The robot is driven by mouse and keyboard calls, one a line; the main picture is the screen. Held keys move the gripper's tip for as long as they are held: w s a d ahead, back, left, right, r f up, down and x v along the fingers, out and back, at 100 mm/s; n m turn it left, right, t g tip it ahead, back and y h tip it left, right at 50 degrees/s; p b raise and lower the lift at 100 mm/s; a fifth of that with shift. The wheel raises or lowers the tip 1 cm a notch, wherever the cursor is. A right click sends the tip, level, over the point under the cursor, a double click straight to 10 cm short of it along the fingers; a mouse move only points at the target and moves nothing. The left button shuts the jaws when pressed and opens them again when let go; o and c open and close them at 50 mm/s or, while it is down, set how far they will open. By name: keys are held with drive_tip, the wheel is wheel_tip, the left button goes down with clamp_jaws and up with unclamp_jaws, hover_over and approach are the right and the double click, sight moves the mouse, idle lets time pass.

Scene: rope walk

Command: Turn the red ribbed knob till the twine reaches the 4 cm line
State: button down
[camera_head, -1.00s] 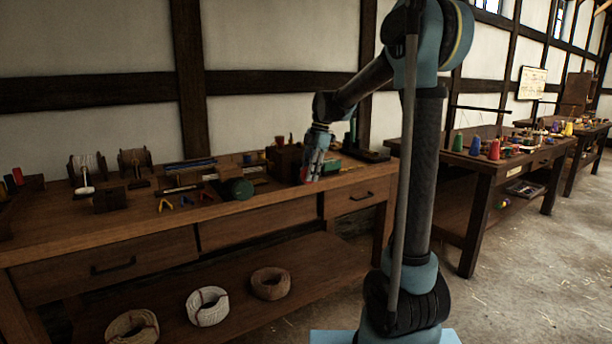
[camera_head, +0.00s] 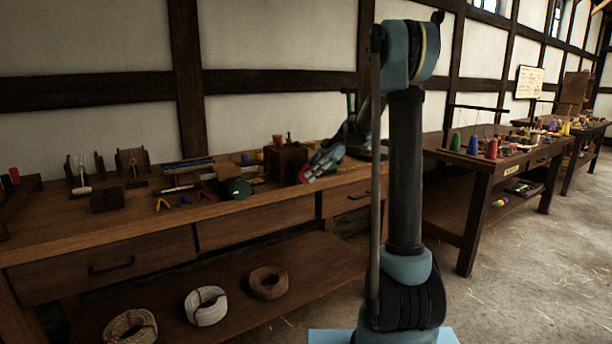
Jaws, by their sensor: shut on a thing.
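The red knob (camera_head: 303,175) shows as a small red patch at the front right side of a dark wooden box (camera_head: 284,157) on the long bench. My gripper (camera_head: 308,173) is shut on the knob, reaching in from the right and tilted down to the left. The fingers hide part of the knob, and its ribs are too small to make out. I cannot make out the twine or the 4 cm line from here.
The long bench (camera_head: 110,243) holds wooden reels, a dark green round thing (camera_head: 240,188) and small tools left of the box. Rope coils (camera_head: 206,305) lie on the lower shelf. Another bench (camera_head: 470,166) with coloured cones stands right. Floor at right is mostly clear.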

drive_tip(key=shift+s, duration=0.1)
idle(0.4)
drive_tip(key=c, duration=1.7)
unclamp_jaws()
wheel_tip(320, 180, up, 10)
drive_tip(key=shift+f, duration=0.1)
